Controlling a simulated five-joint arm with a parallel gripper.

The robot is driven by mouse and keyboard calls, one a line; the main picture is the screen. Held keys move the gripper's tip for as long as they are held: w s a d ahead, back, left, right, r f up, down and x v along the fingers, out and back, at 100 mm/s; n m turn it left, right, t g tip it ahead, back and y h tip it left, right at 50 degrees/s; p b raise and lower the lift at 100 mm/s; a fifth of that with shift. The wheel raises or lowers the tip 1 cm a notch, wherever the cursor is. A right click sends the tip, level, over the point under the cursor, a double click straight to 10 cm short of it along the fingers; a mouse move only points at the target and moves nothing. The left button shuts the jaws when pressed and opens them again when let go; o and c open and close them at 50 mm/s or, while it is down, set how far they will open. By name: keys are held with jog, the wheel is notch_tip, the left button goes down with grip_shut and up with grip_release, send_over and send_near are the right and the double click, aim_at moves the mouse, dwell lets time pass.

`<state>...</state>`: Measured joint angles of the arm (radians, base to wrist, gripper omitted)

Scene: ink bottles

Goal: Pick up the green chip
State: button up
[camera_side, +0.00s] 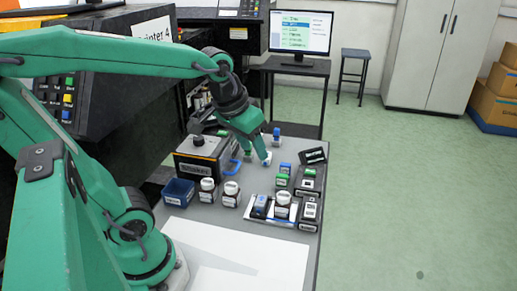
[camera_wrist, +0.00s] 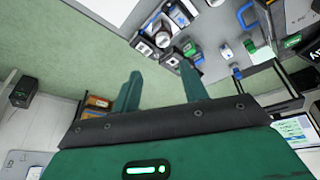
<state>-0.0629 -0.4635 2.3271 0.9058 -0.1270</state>
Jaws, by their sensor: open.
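A small green-topped block (camera_side: 282,180), which may be the green chip, sits on the grey table (camera_side: 225,217) beside a blue-topped one (camera_side: 285,168). It shows in the wrist view (camera_wrist: 189,49) beyond the right finger. Another small green piece (camera_side: 248,155) stands farther left, close to my gripper in the side view; I cannot tell which is the chip. My gripper (camera_side: 260,151) points down above the back of the table. Its fingers are apart and empty in the wrist view (camera_wrist: 160,72).
A tray (camera_side: 258,216) holds a bottle and cartridges at the front right. A small blue piece (camera_side: 276,136) stands at the back. The table's right edge is close.

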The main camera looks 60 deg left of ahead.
jog(key=w+a+f+n+g, duration=0.25)
jog(key=w+a+f, duration=0.2)
jog(key=w, duration=0.45)
jog(key=n+g, duration=0.2)
jog(key=n, duration=0.2)
send_over(282, 175)
notch_tip(282, 175, down, 10)
jog(key=shift+s+d+r, duration=0.1)
jog(key=shift+r, duration=0.1)
jog(key=shift+f, duration=0.25)
jog(key=shift+f, duration=0.1)
jog(key=shift+f, duration=1.2)
jog(key=shift+f, duration=0.15)
jog(key=shift+f, duration=2.45)
